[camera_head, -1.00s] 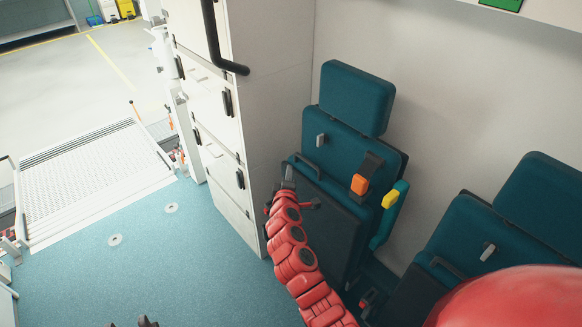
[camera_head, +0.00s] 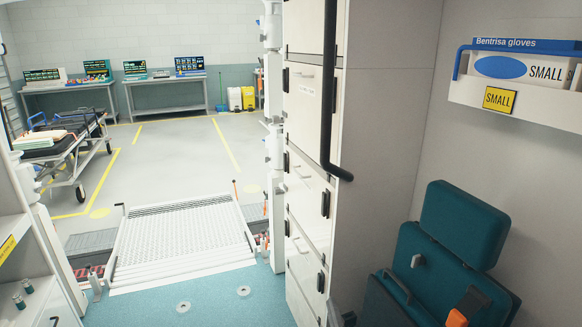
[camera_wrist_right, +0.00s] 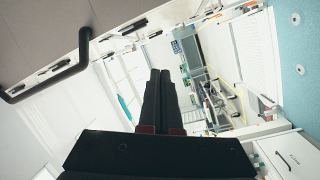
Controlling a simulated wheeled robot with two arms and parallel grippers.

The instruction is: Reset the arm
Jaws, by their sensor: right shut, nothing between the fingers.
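My right gripper (camera_wrist_right: 161,74) points away from the camera in the right wrist view. Its two dark fingers lie together with nothing between them. In the head view only a small dark part of my right gripper (camera_head: 342,317) shows at the bottom edge, in front of the white cabinet's lower corner and left of the teal seat. The rest of my right arm is out of the head view. My left gripper is not in view.
A white cabinet (camera_head: 305,180) with a black grab rail (camera_head: 329,110) stands beside the folding teal seat (camera_head: 464,222). A metal ramp (camera_head: 180,235) leads to a floor with a stretcher (camera_head: 62,145). The teal floor (camera_head: 215,300) before the ramp looks clear.

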